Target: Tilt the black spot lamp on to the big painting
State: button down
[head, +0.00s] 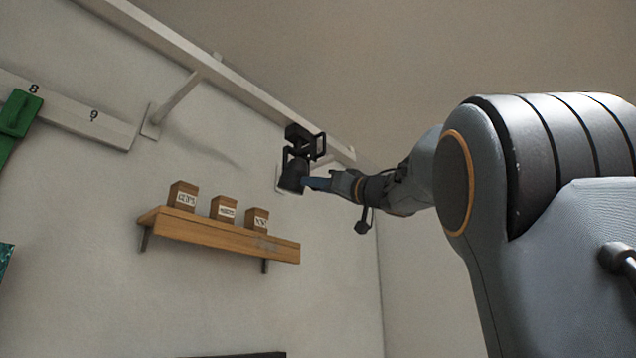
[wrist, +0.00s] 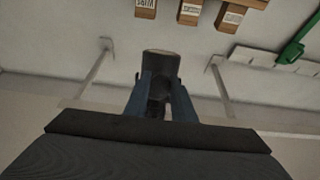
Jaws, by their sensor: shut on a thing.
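The black spot lamp (head: 292,176) hangs from a bracket at the white rail high on the wall, its head pointing mostly downward in the head view. My gripper (head: 312,184) reaches in from the right and is shut on the lamp head. In the wrist view the lamp head (wrist: 161,64) sits between the two blue fingers of my gripper (wrist: 161,88). The fingers hide part of the lamp. I cannot make out the big painting; only a teal piece at the left edge and a dark edge at the bottom show in the head view.
A wooden shelf (head: 220,236) with three labelled brown boxes (head: 223,209) is below and left of the lamp. The white rail (head: 240,88) with struts runs above. A green object (head: 18,113) hangs on a numbered white board (head: 80,115). Bare wall lies beneath the shelf.

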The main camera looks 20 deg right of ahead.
jog(key=shift+s+a+r, duration=0.1)
jog(key=shift+s+r, duration=0.1)
jog(key=shift+r, duration=0.1)
jog(key=c, duration=1.5)
grip_release()
jog(key=shift+w+f, duration=0.1)
jog(key=shift+b+v, duration=1.75)
jog(key=shift+v, duration=2.15)
